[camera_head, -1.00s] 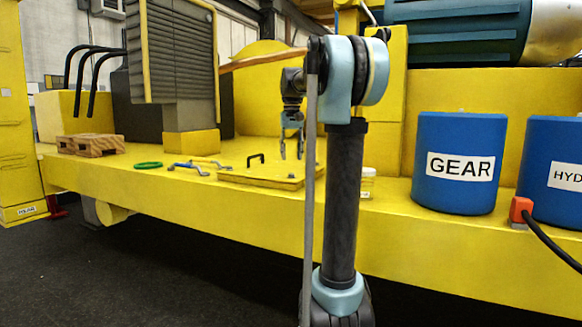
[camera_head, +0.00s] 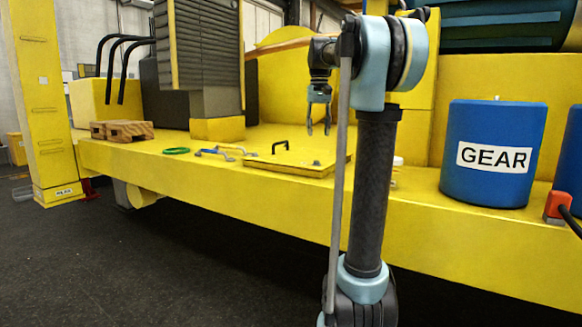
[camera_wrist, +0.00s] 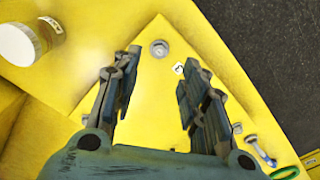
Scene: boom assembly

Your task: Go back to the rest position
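My gripper (camera_head: 319,128) hangs fingers-down above the yellow deck in the head view. It is open and empty. In the wrist view its two fingers (camera_wrist: 160,75) stand apart with nothing between them. Below them lies a yellow plate with a bolt head (camera_wrist: 159,48) on it. In the head view the yellow hatch plate (camera_head: 263,164) has a black handle (camera_head: 280,146) and lies on the deck, just below and left of my gripper.
Wrenches (camera_head: 216,153) and a green ring (camera_head: 176,151) lie on the deck to the left, by a wooden block (camera_head: 124,131). A blue GEAR tank (camera_head: 490,185) stands right. A white-lidded jar (camera_wrist: 17,44) is near my gripper. Dark floor in front is clear.

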